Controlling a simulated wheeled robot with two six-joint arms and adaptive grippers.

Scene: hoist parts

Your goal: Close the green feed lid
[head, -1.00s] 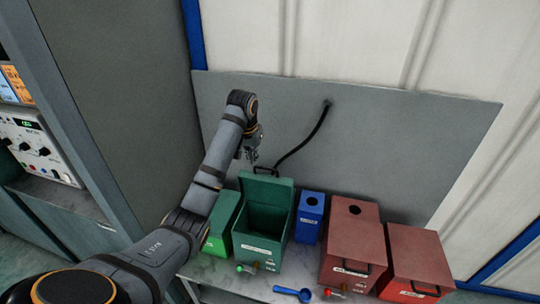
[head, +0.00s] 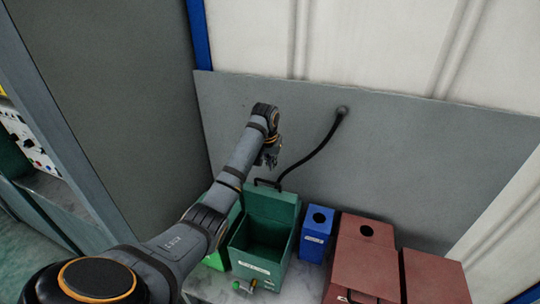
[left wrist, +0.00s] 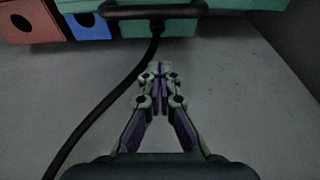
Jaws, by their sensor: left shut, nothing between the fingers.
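The green feed box (head: 259,262) stands on the table with its green lid (head: 272,205) raised upright at the back, so the dark inside shows. A dark handle (head: 266,183) sits on the lid's upper edge; the handle also shows at the top of the left wrist view (left wrist: 153,11). My left gripper (head: 268,160) is shut and empty, above and behind the raised lid, near the grey back panel. In the left wrist view the left gripper's fingertips (left wrist: 160,68) are together, pointing toward the handle and apart from it. My right gripper is not in view.
A blue box (head: 316,235) stands right of the green box, then red-brown boxes (head: 362,260). A brighter green box (head: 216,260) is on the left, partly behind my arm. A black hose (head: 318,150) runs from the grey panel (head: 420,150) down behind the lid.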

